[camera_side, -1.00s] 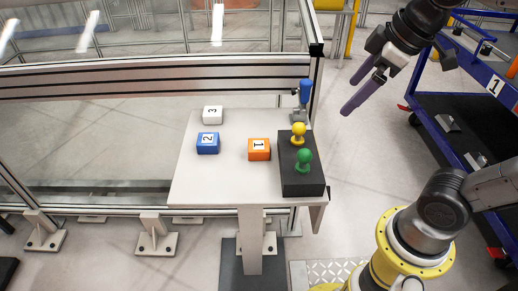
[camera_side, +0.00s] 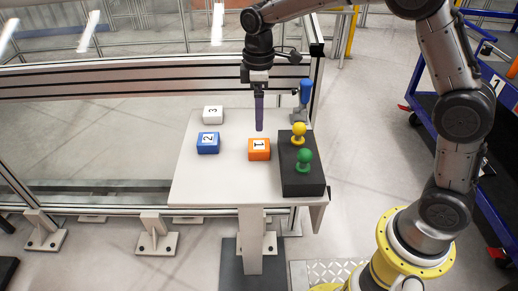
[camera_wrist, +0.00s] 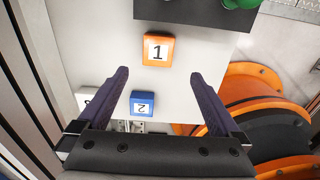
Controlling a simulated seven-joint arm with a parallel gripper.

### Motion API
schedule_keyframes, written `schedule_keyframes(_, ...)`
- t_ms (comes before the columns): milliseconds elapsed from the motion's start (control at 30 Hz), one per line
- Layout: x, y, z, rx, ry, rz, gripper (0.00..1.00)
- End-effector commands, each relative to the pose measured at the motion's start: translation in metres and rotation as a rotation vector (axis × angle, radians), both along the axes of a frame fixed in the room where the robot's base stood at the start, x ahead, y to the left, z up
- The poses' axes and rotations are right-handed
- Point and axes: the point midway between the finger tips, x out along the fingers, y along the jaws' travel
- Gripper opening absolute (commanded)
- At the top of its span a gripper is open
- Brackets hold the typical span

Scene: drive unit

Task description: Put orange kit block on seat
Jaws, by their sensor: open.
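The orange kit block (camera_side: 259,149), marked 1, lies on the pale table (camera_side: 228,180), just left of the black box. It also shows in the wrist view (camera_wrist: 157,50), ahead of the fingertips. My gripper (camera_side: 259,129) points down above the table, its tips appearing just over the far side of the orange block. In the wrist view my gripper (camera_wrist: 160,75) has its two purple fingers wide apart with nothing between the tips. The block is free and not touched. I cannot tell which thing is the seat.
A blue block (camera_side: 208,143) marked 2 and a white block (camera_side: 213,115) marked 3 lie to the left. The black box (camera_side: 302,179) carries a yellow knob (camera_side: 298,131) and a green knob (camera_side: 305,158). A blue-handled clamp (camera_side: 305,92) stands behind. The table's front left is clear.

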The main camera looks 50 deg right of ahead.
Motion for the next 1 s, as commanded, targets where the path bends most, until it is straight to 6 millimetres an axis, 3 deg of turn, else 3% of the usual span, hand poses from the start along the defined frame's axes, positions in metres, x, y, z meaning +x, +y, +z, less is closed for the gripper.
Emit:
schedule_keyframes(300, -0.001, 0.0, -0.058, -0.001, 0.004, -0.001, 1.0)
schedule_keyframes(567, 0.0, -0.001, -0.076, 0.0, 0.001, -0.001, 1.0)
schedule_keyframes(833, 0.002, -0.003, -0.113, 0.0, 0.003, -0.001, 1.0)
schedule_keyframes(1000, 0.002, -0.003, -0.123, 0.0, 0.0, -0.001, 1.0)
